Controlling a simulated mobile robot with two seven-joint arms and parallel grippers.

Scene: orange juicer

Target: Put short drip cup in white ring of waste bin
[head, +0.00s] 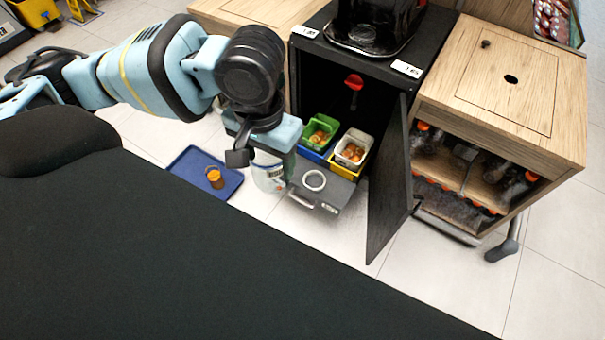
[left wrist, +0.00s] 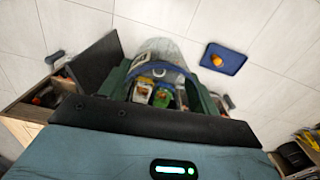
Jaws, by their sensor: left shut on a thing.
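My left gripper (head: 262,158) points down and is shut on a pale, see-through short drip cup (head: 270,180) with a small label. The cup hangs just left of the white ring (head: 314,180), apart from it in the picture. The ring lies on top of the dark grey waste bin (head: 335,196), a pulled-out drawer-like box with a handle. In the left wrist view the see-through cup (left wrist: 178,48) with a dark blue band shows between the two dark green fingers. The gripper body partly hides the cup's upper part in the head view. My right gripper is in neither view.
Green (head: 320,130) and white (head: 352,148) containers with orange contents stand behind the ring. A black open door (head: 390,185) stands to its right. A blue tray (head: 190,165) with a small orange-brown container (head: 214,177) lies on the floor to the left.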

